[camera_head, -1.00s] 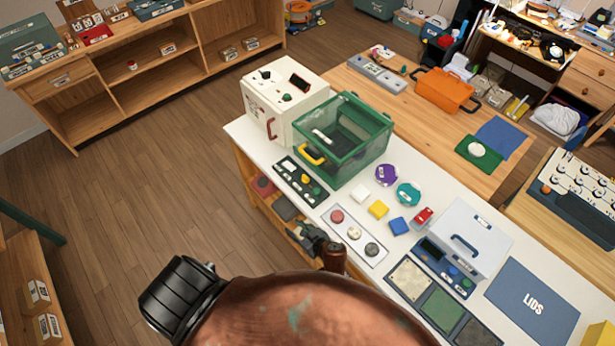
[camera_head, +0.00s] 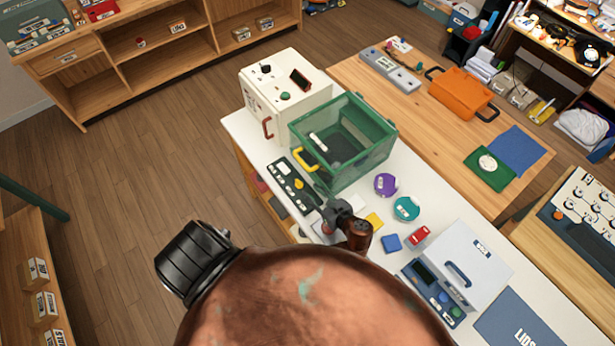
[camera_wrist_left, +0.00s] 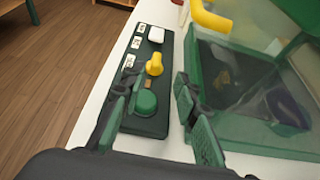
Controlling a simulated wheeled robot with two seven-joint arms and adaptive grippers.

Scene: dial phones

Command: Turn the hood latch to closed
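A green-framed clear hood (camera_head: 342,145) with a yellow handle (camera_head: 306,158) stands on the white bench. Beside it lies a black control panel (camera_head: 280,177). In the left wrist view the panel carries a yellow knob (camera_wrist_left: 154,65), a green knob (camera_wrist_left: 146,103) and a white switch (camera_wrist_left: 156,34). The yellow knob may be the hood latch; its label is too small to read. My left gripper (camera_head: 332,210) is at the panel's near end. In the wrist view (camera_wrist_left: 152,104) its fingers are apart, on either side of the green knob, apparently empty. My right gripper is out of view.
A cream box (camera_head: 284,92) stands behind the hood. Purple (camera_head: 386,185) and teal (camera_head: 406,208) round items, a blue block (camera_head: 392,242) and a grey case (camera_head: 460,270) lie to the right. The hood wall stands close to the right finger in the wrist view.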

